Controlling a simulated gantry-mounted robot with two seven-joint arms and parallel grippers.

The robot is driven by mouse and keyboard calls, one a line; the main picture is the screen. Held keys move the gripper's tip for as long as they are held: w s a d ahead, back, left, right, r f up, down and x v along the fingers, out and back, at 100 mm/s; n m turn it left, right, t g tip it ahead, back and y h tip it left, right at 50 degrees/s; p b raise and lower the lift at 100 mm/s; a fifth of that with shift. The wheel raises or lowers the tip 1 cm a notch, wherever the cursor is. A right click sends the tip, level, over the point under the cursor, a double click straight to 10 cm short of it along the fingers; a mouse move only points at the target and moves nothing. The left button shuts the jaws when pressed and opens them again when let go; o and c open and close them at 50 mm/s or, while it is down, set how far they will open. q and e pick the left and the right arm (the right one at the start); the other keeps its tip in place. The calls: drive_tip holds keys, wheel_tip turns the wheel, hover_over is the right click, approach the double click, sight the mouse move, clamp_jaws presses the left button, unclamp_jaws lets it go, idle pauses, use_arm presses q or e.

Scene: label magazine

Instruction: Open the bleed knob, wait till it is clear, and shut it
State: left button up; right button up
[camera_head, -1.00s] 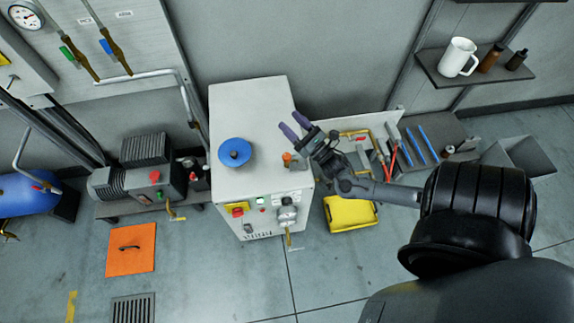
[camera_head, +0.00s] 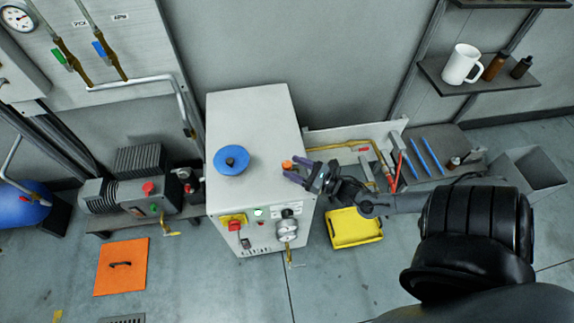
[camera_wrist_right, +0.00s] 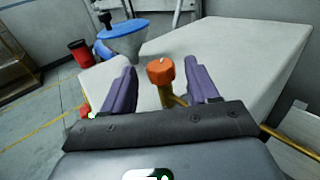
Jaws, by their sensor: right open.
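The bleed knob is a small orange knob (camera_head: 286,165) on a brass stem, at the right edge of the white cabinet's top (camera_head: 250,110). It shows in the right wrist view as an orange knob (camera_wrist_right: 160,72), upright in the middle. My right gripper (camera_head: 290,168) is open, with its purple fingers pointing at the knob from the right. In the right wrist view one finger of my right gripper (camera_wrist_right: 160,67) stands on each side of the knob, with a visible gap on both sides. My left gripper is not in view.
A blue funnel-like part (camera_head: 232,160) stands on the cabinet top, left of the knob. The cabinet front carries a red-and-yellow switch (camera_head: 234,222) and a gauge (camera_head: 288,228). A yellow tray (camera_head: 355,228) lies right of the cabinet. A brass pipe (camera_head: 345,145) runs behind my wrist.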

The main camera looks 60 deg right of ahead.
sight(286, 164)
drive_tip(key=shift+w, duration=1.7)
drive_tip(key=c, duration=0.9)
drive_tip(key=shift+r+m+h+p, duration=0.25)
drive_tip(key=shift+m+h+p, duration=0.35)
drive_tip(key=shift+h+p, duration=0.15)
drive_tip(key=m+g+h+p, duration=0.1)
drive_tip(key=m+h+p, duration=0.1)
drive_tip(key=h+p, duration=0.1)
drive_tip(key=shift+a+m+h+p, duration=0.1)
drive_tip(key=shift+m+h+p, duration=0.3)
drive_tip(key=shift+h, duration=0.45)
drive_tip(key=shift+c, duration=0.2)
drive_tip(key=m+g+h+p, duration=0.1)
drive_tip(key=m+h, duration=0.1)
drive_tip(key=shift+h+p, duration=0.4)
drive_tip(key=shift+f+m+g+h+p, duration=0.1)
drive_tip(key=shift+m+g+h+p, duration=0.45)
drive_tip(key=shift+m+g+h, duration=0.35)
drive_tip(key=shift+h, duration=0.3)
